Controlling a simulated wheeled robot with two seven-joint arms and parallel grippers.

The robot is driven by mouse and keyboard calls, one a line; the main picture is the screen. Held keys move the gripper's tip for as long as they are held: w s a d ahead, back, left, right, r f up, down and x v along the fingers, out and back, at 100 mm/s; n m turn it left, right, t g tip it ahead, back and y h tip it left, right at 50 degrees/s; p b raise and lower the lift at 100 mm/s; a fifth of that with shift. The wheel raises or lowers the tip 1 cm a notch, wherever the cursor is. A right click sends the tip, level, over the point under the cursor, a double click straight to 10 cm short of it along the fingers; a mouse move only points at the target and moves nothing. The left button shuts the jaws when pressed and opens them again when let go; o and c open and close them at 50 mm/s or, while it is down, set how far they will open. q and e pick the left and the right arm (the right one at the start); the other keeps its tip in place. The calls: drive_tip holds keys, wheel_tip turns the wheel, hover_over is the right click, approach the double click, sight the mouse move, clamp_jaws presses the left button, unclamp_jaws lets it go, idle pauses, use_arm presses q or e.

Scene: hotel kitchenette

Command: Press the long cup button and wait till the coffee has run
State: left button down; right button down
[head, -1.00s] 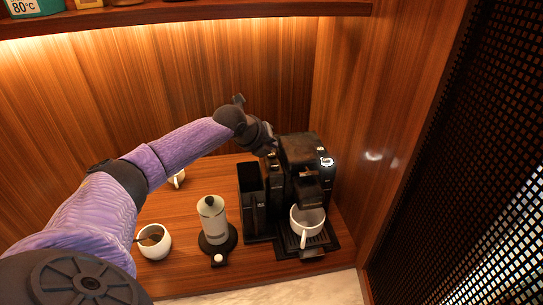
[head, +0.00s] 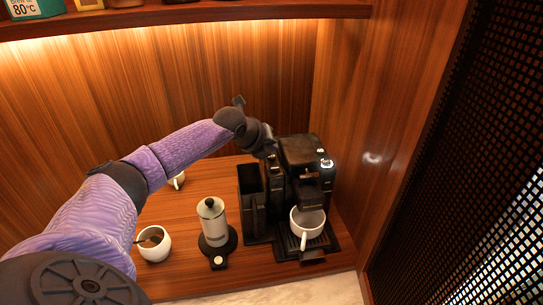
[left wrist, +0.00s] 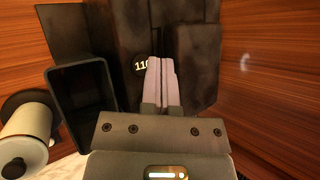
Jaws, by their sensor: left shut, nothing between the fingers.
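The black coffee machine (head: 302,152) stands at the right of the wooden counter. A white cup (head: 307,222) stands on its drip tray under the spout, and I see no coffee stream. My left gripper (head: 271,150) is at the machine's upper left side. It is shut and empty. In the left wrist view its closed fingers (left wrist: 160,82) point at the machine top, beside a round black button marked "110" (left wrist: 141,64), partly hidden by the fingers. Whether they touch or press it, I cannot tell. A white cup mark (head: 327,163) shows on the machine's right. My right gripper is not in view.
An open black container (head: 251,205) stands directly left of the machine. A white and black frother (head: 212,222), a white bowl-like cup with dark contents (head: 154,244) and another white cup (head: 177,180) stand further left. Wooden walls close in behind and right; a shelf (head: 200,14) runs above.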

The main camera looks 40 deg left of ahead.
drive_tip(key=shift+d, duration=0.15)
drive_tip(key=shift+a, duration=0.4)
use_arm(q)
drive_tip(key=shift+f, duration=0.15)
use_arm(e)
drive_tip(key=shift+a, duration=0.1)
use_arm(q)
drive_tip(key=shift+f, duration=0.3)
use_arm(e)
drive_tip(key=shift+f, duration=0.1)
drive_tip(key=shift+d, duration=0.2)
use_arm(q)
drive_tip(key=shift+f, duration=0.15)
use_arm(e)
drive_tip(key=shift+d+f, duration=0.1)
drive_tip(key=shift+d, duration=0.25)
